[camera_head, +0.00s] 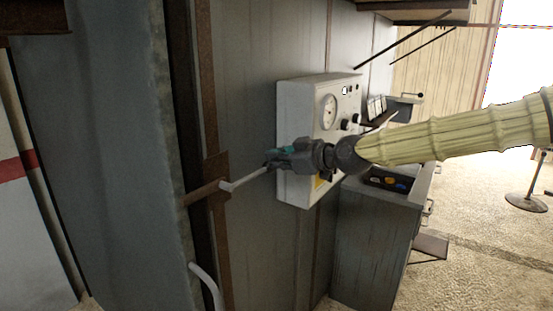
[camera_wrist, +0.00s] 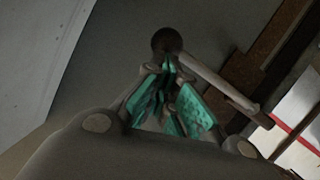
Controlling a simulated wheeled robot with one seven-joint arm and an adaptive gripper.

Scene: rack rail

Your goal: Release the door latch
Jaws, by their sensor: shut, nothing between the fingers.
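The latch is a pale grey lever (camera_head: 245,180) that runs from a rusty bracket (camera_head: 208,190) on the door frame out to the right. In the wrist view the lever (camera_wrist: 215,82) ends in a dark round knob (camera_wrist: 167,41). My gripper (camera_head: 271,160) is at the lever's free end, in front of the grey wall. In the wrist view its teal-padded fingers (camera_wrist: 166,68) are shut and empty, with their tips right at the knob. I cannot tell whether they touch it. The grey door panel (camera_head: 110,140) is at the left.
A white control box (camera_head: 297,110) with a gauge and knobs is on the wall just behind my gripper. A grey cabinet (camera_head: 370,240) stands below it. A curved pale handle (camera_head: 207,283) is low near the door edge. The floor (camera_head: 480,210) at right is mostly open.

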